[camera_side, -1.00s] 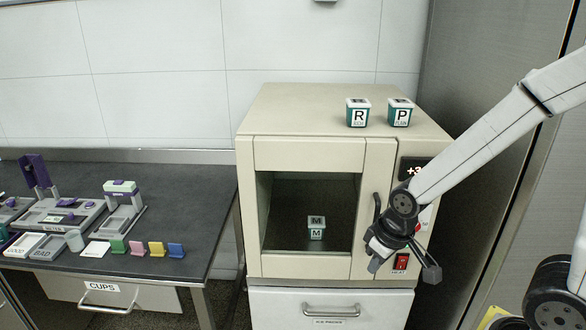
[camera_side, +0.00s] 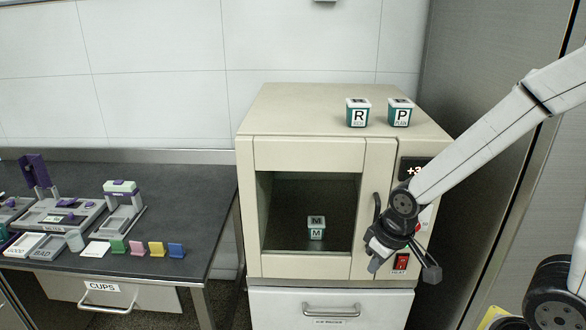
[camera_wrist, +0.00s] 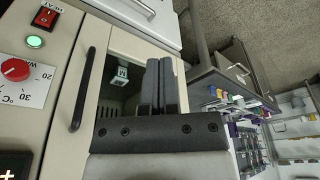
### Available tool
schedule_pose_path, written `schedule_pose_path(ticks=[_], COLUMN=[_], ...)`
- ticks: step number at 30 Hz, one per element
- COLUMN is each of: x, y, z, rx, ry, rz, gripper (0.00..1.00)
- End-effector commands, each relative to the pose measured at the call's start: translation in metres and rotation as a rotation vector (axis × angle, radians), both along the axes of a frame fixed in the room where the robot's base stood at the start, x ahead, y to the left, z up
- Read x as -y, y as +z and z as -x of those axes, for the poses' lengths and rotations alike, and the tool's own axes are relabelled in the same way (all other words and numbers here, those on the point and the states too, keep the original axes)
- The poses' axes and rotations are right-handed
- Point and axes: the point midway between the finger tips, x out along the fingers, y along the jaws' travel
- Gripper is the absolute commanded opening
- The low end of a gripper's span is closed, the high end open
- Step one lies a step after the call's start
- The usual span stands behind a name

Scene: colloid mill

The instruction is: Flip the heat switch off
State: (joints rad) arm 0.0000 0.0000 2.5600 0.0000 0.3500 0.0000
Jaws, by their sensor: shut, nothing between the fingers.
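The red heat switch (camera_side: 401,262) sits low on the right panel of the cream oven-like cabinet (camera_side: 300,155), above a HEAT label. It also shows in the wrist view (camera_wrist: 46,16) at the top left, with a lit green lamp (camera_wrist: 35,42) beside it. My gripper (camera_side: 376,264) is just left of the switch in the side view, in front of the panel, apart from the switch as far as I can tell. In the wrist view my gripper's fingers (camera_wrist: 160,85) are together and empty, pointing away from the switch.
A dark handle (camera_wrist: 82,90) runs beside the cabinet's window. A red knob (camera_wrist: 15,70) and a display (camera_side: 412,170) are on the panel. A bench (camera_side: 190,220) stands left.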

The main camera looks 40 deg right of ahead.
Motion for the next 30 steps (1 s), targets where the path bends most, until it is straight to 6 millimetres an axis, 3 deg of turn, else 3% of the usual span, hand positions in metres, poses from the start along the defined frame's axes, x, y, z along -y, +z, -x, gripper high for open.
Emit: schedule_pose_path(ticks=[14,30], x=[0.016,0.078], y=[-0.011,-0.05], z=[-0.005,-0.012], rx=[0.019,0.071], ry=[0.074,0.334], rz=[0.025,0.175], gripper=[0.0,0.0])
